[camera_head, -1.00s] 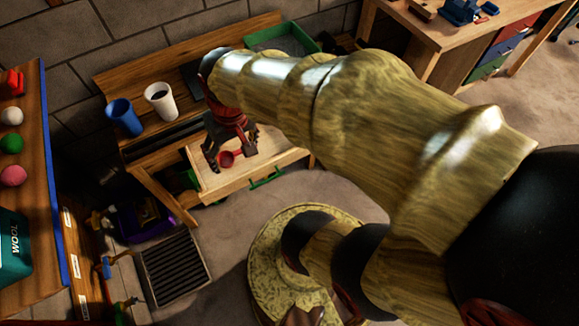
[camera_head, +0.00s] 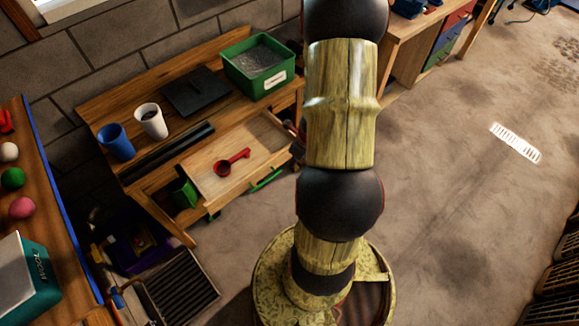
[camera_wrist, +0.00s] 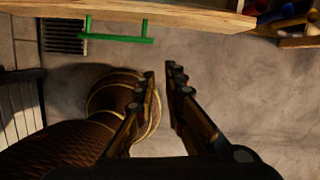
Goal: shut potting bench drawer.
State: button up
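The potting bench (camera_head: 135,70) stands against the block wall. Its wooden drawer (camera_head: 262,135) is pulled out, with a red scoop (camera_head: 232,163) lying inside. The green drawer handle (camera_head: 266,179) is on the drawer's front face. In the wrist view the drawer front (camera_wrist: 150,12) crosses the top, with the green handle (camera_wrist: 118,38) below its edge. My gripper (camera_wrist: 160,72) is empty, its fingertips a narrow gap apart. It is in front of the drawer, to the handle's lower right in that view, not touching it. In the head view my arm mostly hides the gripper.
On the bench are a blue cup (camera_head: 117,143), a white cup (camera_head: 151,121), a dark flat tray (camera_head: 196,92) and a green bin (camera_head: 260,66). A side table (camera_head: 50,200) with balls is at left. A dark grate (camera_head: 182,290) is below. Open floor (camera_head: 440,190) lies right.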

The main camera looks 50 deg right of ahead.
jog(key=shift+s+d+f+m, duration=0.1)
jog(key=shift+d+m, duration=0.4)
jog(key=shift+m, duration=0.3)
grip_shut()
jog(key=w+d+f+b, duration=0.1)
jog(key=w+f+b, duration=0.4)
jog(key=f, duration=0.4)
jog(key=shift+w+d+f, duration=0.15)
jog(key=shift+w+f, duration=0.15)
jog(key=shift+w, duration=0.35)
